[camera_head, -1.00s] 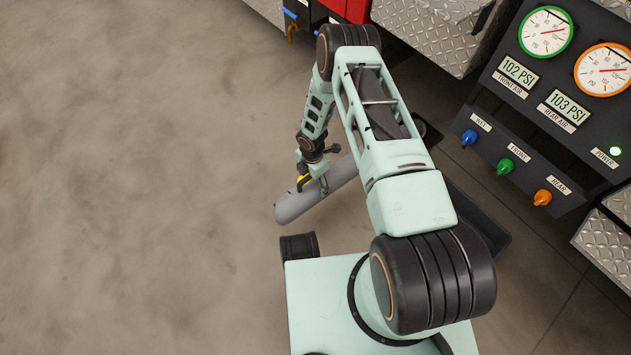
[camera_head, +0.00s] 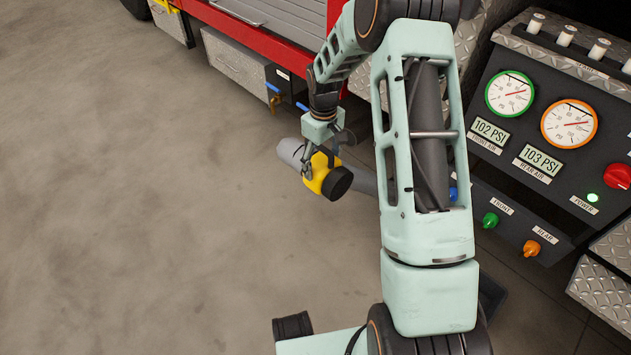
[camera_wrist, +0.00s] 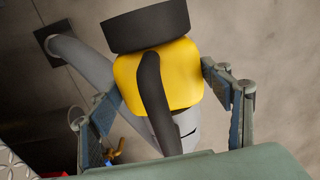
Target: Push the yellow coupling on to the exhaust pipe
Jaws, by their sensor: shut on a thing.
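The pipe runs behind the coupling to the right. In the wrist view the coupling (camera_wrist: 188,72) sits between the fingers of my gripper (camera_wrist: 160,85), black ring up, with a dark curved handle across it. The pipe (camera_wrist: 88,62) passes behind it to a dark plate. The coupling hides part of the pipe, and I cannot tell whether they touch.
A control panel (camera_head: 535,150) with gauges and coloured knobs stands at the right, beyond my arm. The red truck side (camera_head: 270,35) and a metal box with blue and yellow valves (camera_head: 275,90) are behind. Concrete floor (camera_head: 130,200) is clear at the left.

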